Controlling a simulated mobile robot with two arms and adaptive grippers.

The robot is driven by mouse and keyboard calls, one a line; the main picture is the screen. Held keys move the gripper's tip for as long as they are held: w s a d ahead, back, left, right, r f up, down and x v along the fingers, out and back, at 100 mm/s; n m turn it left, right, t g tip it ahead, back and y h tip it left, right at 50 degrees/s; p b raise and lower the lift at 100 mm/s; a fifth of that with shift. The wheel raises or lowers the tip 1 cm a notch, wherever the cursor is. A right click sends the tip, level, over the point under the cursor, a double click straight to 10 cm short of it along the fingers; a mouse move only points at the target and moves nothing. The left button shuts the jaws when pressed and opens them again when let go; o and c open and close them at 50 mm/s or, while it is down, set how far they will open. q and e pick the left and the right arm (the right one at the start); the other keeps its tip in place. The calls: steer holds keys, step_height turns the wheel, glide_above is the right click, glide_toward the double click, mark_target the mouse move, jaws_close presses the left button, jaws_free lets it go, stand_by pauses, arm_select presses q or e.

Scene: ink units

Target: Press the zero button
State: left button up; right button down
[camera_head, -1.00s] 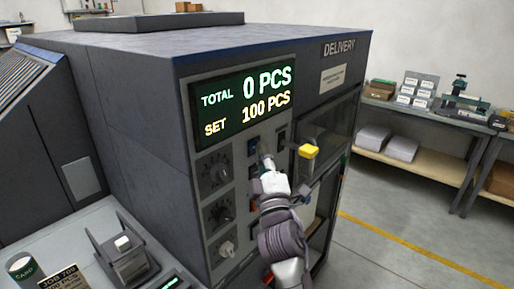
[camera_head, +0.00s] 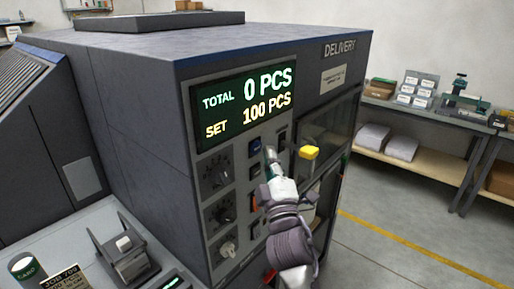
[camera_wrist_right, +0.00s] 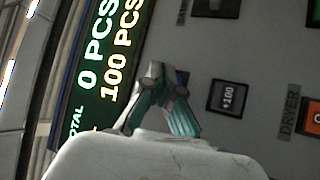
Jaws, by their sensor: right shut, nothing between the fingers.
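The control panel (camera_head: 240,183) on the dark machine carries knobs and small square buttons. A display (camera_head: 242,104) above them reads TOTAL 0 PCS and SET 100 PCS. No zero label is legible, so I cannot tell surely which button is zero. My left gripper is not in view.
A yellow knob (camera_head: 309,152) sticks out right of the gripper, by the delivery window (camera_head: 330,130). An orange button (camera_wrist_right: 315,120) lies beyond the +100 button. A workbench (camera_head: 430,112) stands at the right, with open floor before it.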

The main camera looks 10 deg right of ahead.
steer(key=s+d, duration=0.1)
steer(key=s, duration=0.1)
steer(key=s+d+p, duration=0.1)
steer(key=s+d, duration=0.1)
steer(key=shift+w, duration=0.1)
stand_by(0.7)
